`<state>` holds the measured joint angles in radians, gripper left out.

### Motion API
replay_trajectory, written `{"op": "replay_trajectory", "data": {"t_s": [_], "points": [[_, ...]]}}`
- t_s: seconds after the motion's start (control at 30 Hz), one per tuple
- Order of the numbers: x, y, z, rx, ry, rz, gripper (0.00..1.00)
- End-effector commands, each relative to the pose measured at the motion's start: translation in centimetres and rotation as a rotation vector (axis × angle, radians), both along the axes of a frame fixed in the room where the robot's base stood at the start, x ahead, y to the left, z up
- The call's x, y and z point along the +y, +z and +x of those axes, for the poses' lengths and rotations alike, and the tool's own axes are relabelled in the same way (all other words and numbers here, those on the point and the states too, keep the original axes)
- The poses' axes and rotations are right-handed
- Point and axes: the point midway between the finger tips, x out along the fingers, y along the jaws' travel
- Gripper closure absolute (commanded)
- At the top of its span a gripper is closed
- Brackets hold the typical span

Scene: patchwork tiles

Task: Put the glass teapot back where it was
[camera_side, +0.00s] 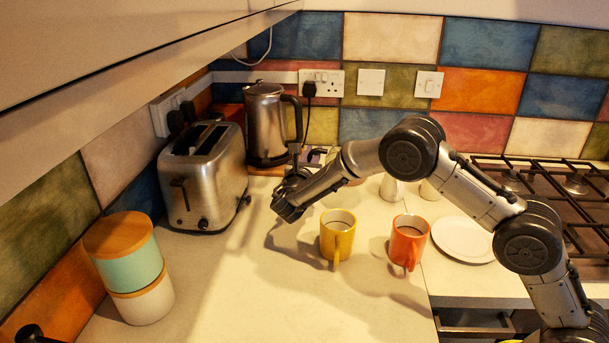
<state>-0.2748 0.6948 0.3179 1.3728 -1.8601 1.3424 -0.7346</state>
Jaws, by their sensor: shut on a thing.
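My gripper (284,207) is at the end of the arm, low over the white counter (230,290), between the toaster and the yellow mug. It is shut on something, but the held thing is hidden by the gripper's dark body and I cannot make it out. I cannot clearly pick out a glass teapot in this view. The area behind my gripper and forearm is partly covered.
A steel toaster (203,180) stands left of my gripper and a steel kettle (266,125) behind it. A yellow mug (337,238), an orange mug (408,244) and a white plate (463,240) stand right. Stacked canisters (128,262) stand front left. The front counter is clear.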

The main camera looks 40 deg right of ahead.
Motion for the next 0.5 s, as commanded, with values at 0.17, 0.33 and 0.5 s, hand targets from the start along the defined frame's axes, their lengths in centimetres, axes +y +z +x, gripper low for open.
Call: {"op": "replay_trajectory", "data": {"t_s": [0.17, 0.33, 0.5], "points": [[-0.1, -2.7, 2.2, 0.000, -0.001, -0.002, 1.00], [-0.2, -4.0, 3.3, 0.000, 0.000, -0.002, 1.00], [-0.2, -4.5, 3.8, -0.001, 0.000, -0.002, 1.00]]}}
